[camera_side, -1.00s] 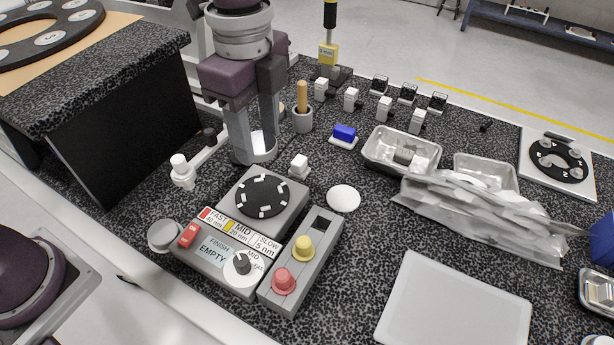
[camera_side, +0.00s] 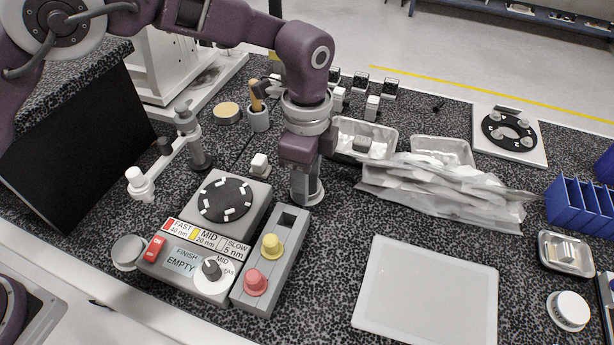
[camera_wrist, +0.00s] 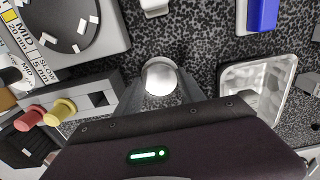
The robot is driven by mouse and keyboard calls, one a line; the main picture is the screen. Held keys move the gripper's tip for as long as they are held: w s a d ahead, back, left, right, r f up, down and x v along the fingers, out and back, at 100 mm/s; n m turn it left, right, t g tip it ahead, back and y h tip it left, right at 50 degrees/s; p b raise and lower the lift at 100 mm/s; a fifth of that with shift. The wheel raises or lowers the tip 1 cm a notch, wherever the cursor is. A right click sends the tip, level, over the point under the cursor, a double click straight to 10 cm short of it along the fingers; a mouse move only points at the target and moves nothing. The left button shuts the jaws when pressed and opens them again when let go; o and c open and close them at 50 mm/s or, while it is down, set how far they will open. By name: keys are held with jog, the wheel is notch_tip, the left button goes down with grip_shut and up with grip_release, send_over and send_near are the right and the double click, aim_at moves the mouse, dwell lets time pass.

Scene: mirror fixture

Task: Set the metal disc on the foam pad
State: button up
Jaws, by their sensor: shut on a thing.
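My gripper (camera_side: 308,198) is low over the bench, just right of the grey control unit, fingers pointing down. It is shut on the metal disc (camera_wrist: 160,78), a shiny round piece between the fingertips in the wrist view. In the side view only a bright sliver of the disc (camera_side: 316,191) shows beside a finger. The round white pad, probably the foam pad, is covered by my gripper and the disc. I cannot tell whether the disc touches it.
The control unit (camera_side: 200,262) with its dark turntable (camera_side: 226,197) and the knob box (camera_side: 277,262) stand close left. A small white block (camera_side: 260,165) is behind. A metal tray (camera_side: 345,133) and plastic bags (camera_side: 440,185) lie right. Bench in front right holds a pale mat (camera_side: 427,290).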

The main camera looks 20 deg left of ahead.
jog(key=shift+f, duration=0.2)
jog(key=o, duration=1.4)
notch_tip(320, 180, up, 12)
jog(key=shift+r, duration=0.2)
